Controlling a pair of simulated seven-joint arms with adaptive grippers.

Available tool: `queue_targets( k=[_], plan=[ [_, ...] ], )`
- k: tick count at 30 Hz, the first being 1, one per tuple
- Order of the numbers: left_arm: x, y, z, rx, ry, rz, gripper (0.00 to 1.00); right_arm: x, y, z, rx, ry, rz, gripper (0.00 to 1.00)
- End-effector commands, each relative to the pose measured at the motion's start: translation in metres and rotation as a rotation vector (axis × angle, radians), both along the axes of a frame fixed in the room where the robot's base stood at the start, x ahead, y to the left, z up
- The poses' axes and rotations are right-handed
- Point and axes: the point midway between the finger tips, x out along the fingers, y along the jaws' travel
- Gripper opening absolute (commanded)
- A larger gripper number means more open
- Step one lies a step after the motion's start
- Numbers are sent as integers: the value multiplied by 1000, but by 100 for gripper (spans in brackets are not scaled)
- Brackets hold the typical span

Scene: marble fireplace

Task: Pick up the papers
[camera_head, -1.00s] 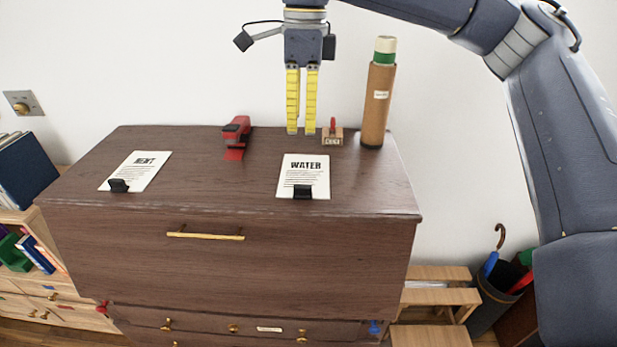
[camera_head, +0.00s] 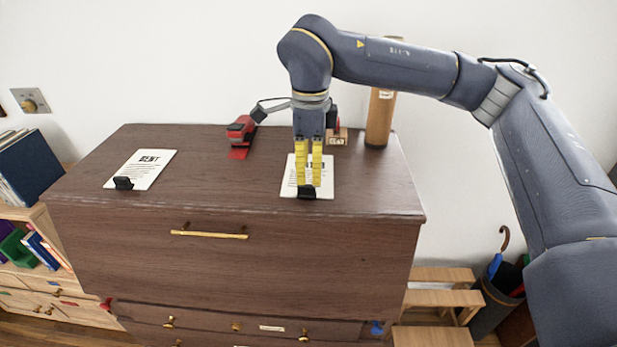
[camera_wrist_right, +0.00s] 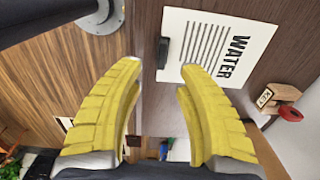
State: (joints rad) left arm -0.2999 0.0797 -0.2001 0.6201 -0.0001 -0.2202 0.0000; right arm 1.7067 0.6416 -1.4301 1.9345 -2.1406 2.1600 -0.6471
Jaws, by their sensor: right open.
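A white paper headed WATER (camera_head: 326,184) lies on the dark wooden cabinet top, with a black clip (camera_head: 306,192) at its front edge. My right gripper (camera_head: 309,184) is open above this paper and hides much of it. In the right wrist view, the WATER paper (camera_wrist_right: 212,48) and its clip (camera_wrist_right: 163,53) are just beyond the yellow fingertips (camera_wrist_right: 160,78), with nothing between the fingers. A second paper (camera_head: 145,167), apparently headed RENT, lies at the left with a black clip (camera_head: 123,183) at its front edge. My left gripper is out of view.
A red stapler (camera_head: 239,140) sits behind and between the papers. A brown cylinder (camera_head: 379,115) stands at the back right, beside a small KEY block (camera_head: 338,138). The cabinet's front edge (camera_head: 250,207) lies close before the papers. The top between the papers is clear.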

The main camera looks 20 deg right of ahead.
Motion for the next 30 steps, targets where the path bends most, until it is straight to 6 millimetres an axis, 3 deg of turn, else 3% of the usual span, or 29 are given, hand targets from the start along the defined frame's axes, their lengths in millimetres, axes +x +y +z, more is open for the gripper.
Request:
queue_targets(
  k=[5, 18, 29, 30],
  plan=[
    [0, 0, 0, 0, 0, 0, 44, 0, -1, -7, 1, 2, 0, 36],
    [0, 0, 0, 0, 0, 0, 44, 1, -4, -51, 1, 2, -1, 36],
    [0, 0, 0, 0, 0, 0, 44, 1, -4, -54, 1, 1, -1, 37],
    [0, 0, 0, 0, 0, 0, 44, 1, -4, -54, 1, 1, -1, 32]
  ],
)
